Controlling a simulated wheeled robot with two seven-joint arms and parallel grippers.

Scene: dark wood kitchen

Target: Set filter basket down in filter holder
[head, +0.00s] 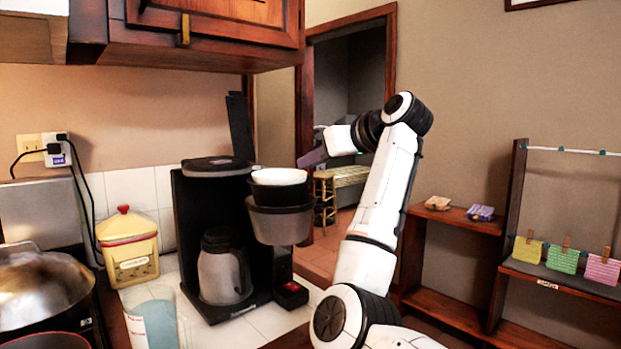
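The coffee maker (207,215) stands on the tiled counter. Its grey filter holder (280,224) sticks out on the right side, swung out from the body. A black filter basket (278,194) with a white paper filter (279,176) rests at the top of the holder. Its rim stands above the holder, and I cannot tell how deep it is seated. My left gripper is not in view.
A steel carafe (222,272) sits in the coffee maker. The black lid (240,125) stands upright behind. A yellow canister (128,247), a clear container (152,318) and a pan (42,290) are at left. A cabinet (200,30) hangs above. A wooden shelf (455,217) is at right.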

